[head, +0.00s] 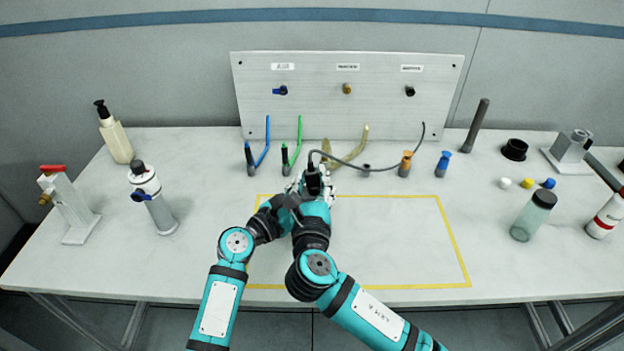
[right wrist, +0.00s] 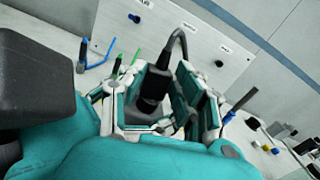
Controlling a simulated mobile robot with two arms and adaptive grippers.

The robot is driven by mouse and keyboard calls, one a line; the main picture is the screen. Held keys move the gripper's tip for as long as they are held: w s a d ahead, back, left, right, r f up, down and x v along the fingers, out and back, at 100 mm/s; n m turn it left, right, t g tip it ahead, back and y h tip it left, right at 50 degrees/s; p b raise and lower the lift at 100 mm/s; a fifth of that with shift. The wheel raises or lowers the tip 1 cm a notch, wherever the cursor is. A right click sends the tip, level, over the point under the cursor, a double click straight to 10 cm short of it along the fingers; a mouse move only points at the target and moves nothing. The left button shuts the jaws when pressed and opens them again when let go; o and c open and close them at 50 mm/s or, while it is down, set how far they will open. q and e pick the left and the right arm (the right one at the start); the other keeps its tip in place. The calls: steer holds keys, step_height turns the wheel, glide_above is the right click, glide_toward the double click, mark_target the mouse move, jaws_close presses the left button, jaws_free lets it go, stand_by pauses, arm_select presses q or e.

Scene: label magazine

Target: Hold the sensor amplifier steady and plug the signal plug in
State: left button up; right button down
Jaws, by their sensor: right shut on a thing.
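The signal plug (head: 312,178) is black, with a dark cable arching up and away to the right. In the right wrist view the plug (right wrist: 153,88) stands between the fingers of my right gripper (right wrist: 160,105), which is shut on it. In the head view my right gripper (head: 316,186) is near the back edge of the yellow outline. My left arm reaches in from the left to the same spot; its fingers are hidden in the overlap, so their state does not show. I cannot make out the sensor amplifier clearly; the grippers and arms cover that area.
A panel (head: 400,121) with three labelled connectors stands at the back. Blue (head: 267,142) and green (head: 299,142) cables stand left of the grippers, orange (head: 405,164) and blue (head: 443,164) plugs right. The yellow-outlined area (head: 390,240) is clear on its right.

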step_height(320, 180, up, 9)
steer(key=shift+m+t+h, duration=0.3)
steer(key=shift+m+t, duration=0.1)
steer(key=shift+m, duration=0.5)
steer(key=shift+s+d+f, duration=0.1)
steer(key=shift+d+f, duration=0.05)
steer(key=shift+f, duration=1.6)
steer(key=shift+s+d+f, duration=0.1)
steer(key=shift+f, duration=1.65)
steer(key=shift+f, duration=1.3)
steer(key=c, duration=0.9)
jaws_free()
steer(key=shift+f, duration=0.1)
steer(key=s, duration=1.2)
steer(key=shift+a+f, duration=0.2)
steer(key=shift+f, duration=0.1)
